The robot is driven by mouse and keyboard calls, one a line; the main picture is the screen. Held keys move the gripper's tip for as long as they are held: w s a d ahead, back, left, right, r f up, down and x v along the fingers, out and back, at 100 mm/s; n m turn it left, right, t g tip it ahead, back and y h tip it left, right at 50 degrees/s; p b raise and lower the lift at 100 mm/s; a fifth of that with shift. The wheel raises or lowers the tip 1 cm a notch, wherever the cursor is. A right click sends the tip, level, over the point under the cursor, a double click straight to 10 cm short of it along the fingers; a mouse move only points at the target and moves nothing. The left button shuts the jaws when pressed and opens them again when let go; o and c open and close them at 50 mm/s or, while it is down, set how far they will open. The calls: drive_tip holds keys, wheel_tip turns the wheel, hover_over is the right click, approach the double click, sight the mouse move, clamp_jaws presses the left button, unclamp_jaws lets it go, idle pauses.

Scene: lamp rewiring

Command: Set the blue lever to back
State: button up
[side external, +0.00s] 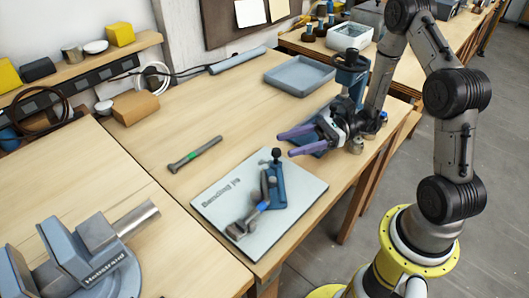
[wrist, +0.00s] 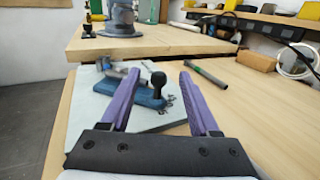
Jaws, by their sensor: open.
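The bending jig lies on a light grey plate (side external: 218,205) near the bench's front edge. It has a blue body (side external: 277,190), a grey arm with a bright blue band (side external: 262,206), and an upright post with a black knob (side external: 277,154). I cannot tell for certain which part is the blue lever. In the wrist view the blue body (wrist: 145,97) and black knob (wrist: 158,79) show beyond the fingers, partly hidden by the left one. My gripper (side external: 285,145) is open and empty, with purple fingers, above and behind the jig, apart from it. It also shows in the wrist view (wrist: 159,73).
A dark bar with a green band (side external: 195,154) lies left of the plate. A grey vise (side external: 95,250) stands at the front left. A grey tray (side external: 299,75) sits at the back. Bare wood lies between the bar and the tray.

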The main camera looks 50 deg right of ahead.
hover_over(265, 168)
drive_tip(key=shift+a+f, duration=0.1)
drive_tip(key=shift+f, duration=0.25)
clamp_jaws()
idle(0.3)
idle(1.2)
